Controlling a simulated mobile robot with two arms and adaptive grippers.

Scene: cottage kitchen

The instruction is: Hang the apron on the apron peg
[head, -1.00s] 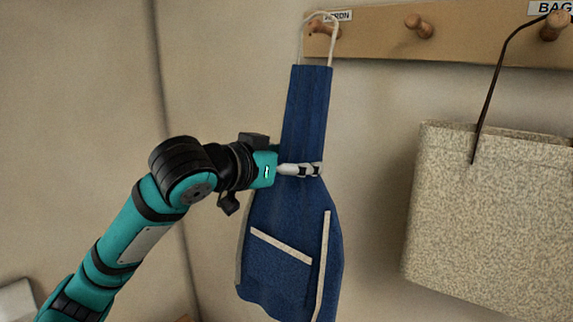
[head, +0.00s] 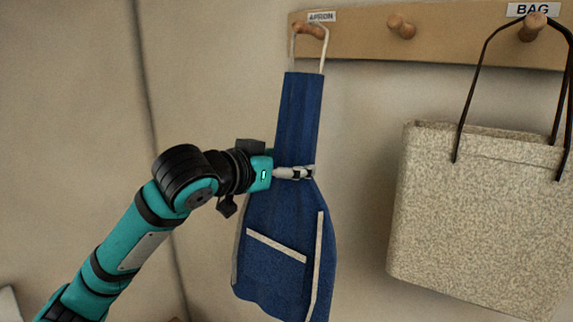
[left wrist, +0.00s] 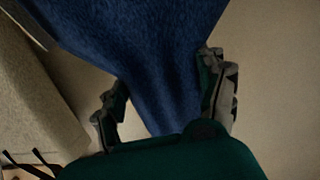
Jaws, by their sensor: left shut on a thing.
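The blue apron (head: 297,125) hangs upright in front of the wall, with pale trim and a white neck loop (head: 325,50). The loop's top is at the apron peg (head: 311,31), under the "APRON" label, and looks to lie over it. Whether the peg bears the weight I cannot tell. My left gripper (head: 304,172) is shut on the apron at its narrow waist, coming from the left. In the left wrist view the blue cloth (left wrist: 165,85) is bunched between the two fingers. My right gripper is not in view.
A wooden peg rail (head: 455,40) runs along the wall. A bare middle peg (head: 401,28) is right of the apron. A beige bag (head: 480,215) hangs by dark handles from the peg labelled "BAG" at right. The wall left of the apron is clear.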

